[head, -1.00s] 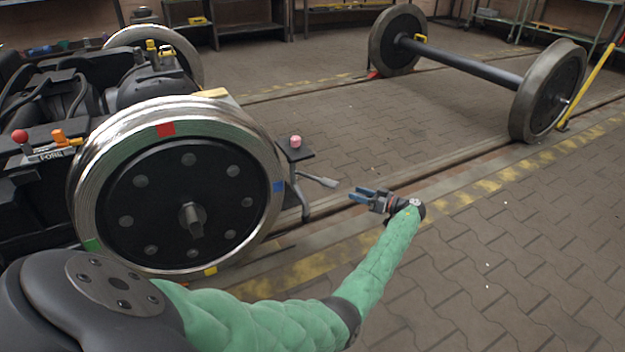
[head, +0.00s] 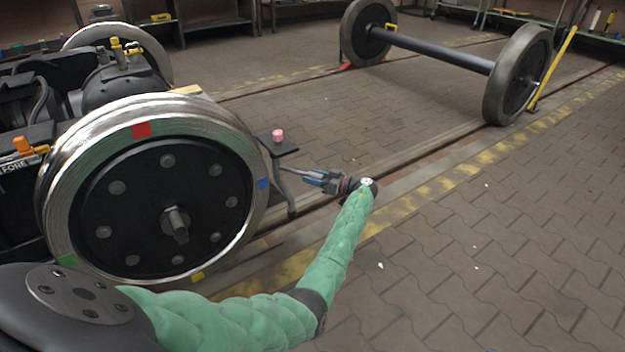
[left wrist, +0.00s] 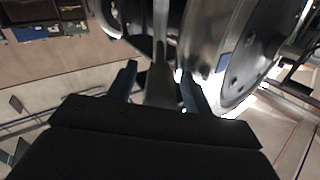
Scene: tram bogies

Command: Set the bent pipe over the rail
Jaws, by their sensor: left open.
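The bent pipe (head: 289,170) is a grey pipe with a wider, flattened end, sticking out from the bogie beside the big wheel. My left gripper (head: 308,177) is open at the pipe's outer end, which it partly hides. In the left wrist view, the pipe (left wrist: 160,50) runs down between the two blue fingers, its wide end near the palm. The fingers stand on either side of it; I cannot tell whether they touch it. The rail (head: 430,150) runs along the floor, passing behind my left wrist. My right gripper is not in view.
The large bogie wheel (head: 160,205) stands close to the left of my gripper. A small dark plate with a pink knob (head: 277,135) sits just above the pipe. A loose wheelset (head: 440,52) stands on the track farther back.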

